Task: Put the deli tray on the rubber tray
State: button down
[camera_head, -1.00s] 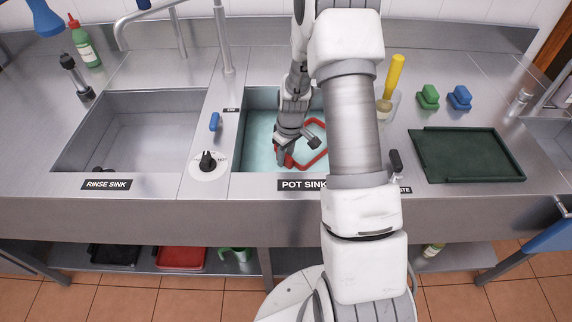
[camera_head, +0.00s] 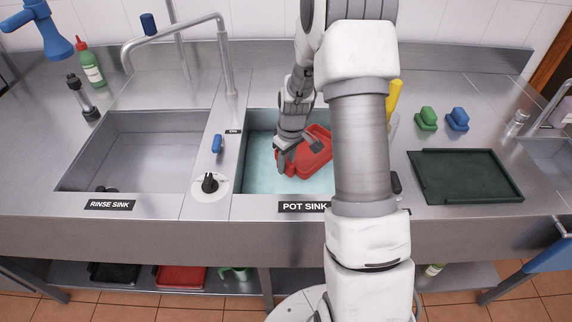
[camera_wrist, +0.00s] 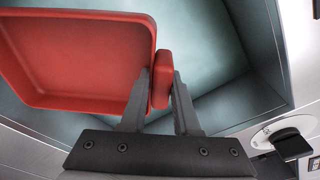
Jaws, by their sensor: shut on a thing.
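The deli tray (camera_head: 313,150) is red and shallow with a raised rim. It is in the pot sink, partly behind my arm in the head view. My gripper (camera_head: 283,160) is shut on the edge of this tray. In the wrist view, the red tray (camera_wrist: 80,58) extends to the left, and its thick rim lies between the two fingers of my gripper (camera_wrist: 160,92). The rubber tray (camera_head: 465,175) is dark green, rectangular and flat. It lies on the counter to the right of the pot sink, with nothing on it.
The pot sink (camera_head: 258,178) holds pale blue water. The empty-looking rinse sink (camera_head: 140,145) is to its left, with a faucet (camera_head: 228,75) between them. Green (camera_head: 427,118) and blue (camera_head: 457,119) scrubbers stand behind the rubber tray. A yellow item (camera_head: 394,98) is partly hidden by my arm.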

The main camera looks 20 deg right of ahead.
jog(key=shift+r+p, duration=0.75)
jog(key=shift+r, duration=0.8)
